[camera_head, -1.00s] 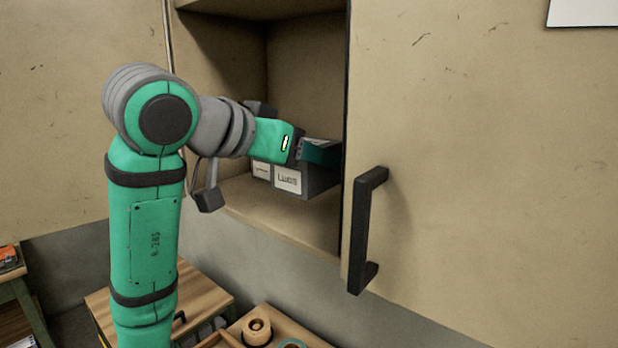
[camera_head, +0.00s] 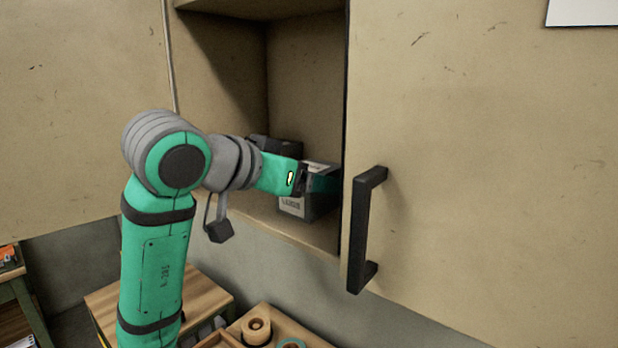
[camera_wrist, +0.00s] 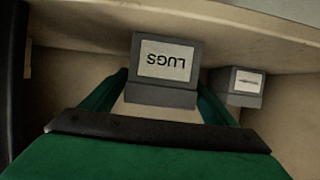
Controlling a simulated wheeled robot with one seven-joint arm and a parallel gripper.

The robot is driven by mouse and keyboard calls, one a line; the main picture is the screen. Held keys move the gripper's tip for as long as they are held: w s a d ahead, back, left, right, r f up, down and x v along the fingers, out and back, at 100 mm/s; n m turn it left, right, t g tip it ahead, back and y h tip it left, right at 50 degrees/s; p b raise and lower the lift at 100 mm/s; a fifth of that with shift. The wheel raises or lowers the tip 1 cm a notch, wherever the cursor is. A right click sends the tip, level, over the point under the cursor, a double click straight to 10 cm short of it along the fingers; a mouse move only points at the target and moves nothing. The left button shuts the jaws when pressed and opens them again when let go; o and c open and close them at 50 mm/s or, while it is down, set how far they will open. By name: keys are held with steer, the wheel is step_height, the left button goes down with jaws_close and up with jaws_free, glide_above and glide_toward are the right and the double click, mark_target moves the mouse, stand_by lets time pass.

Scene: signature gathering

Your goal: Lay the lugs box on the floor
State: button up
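The lugs box (camera_head: 292,207) is a grey box with a white label, inside the open cabinet compartment near its front. In the wrist view the lugs box (camera_wrist: 165,65) sits between my two fingers, its LUGS label upside down. My gripper (camera_head: 318,182) is shut on it, with the green fingers against its sides. In the wrist view my gripper (camera_wrist: 165,103) has its far fingertips partly hidden by the box. The gripper covers part of the label in the head view. The floor under the cabinet is mostly hidden.
A second labelled box (camera_wrist: 246,84) stands beside the lugs box on the shelf (camera_head: 262,222). A cabinet door with a black handle (camera_head: 361,235) is close on the right. Below are a wooden table (camera_head: 205,293) and a wooden tray (camera_head: 300,325) with round items.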

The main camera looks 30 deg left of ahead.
steer(key=shift+r, duration=0.2)
steer(key=v, duration=1.1)
steer(key=shift+s+r, duration=0.15)
steer(key=shift+s, duration=0.2)
steer(key=shift+a, duration=0.1)
steer(key=shift+s, duration=0.2)
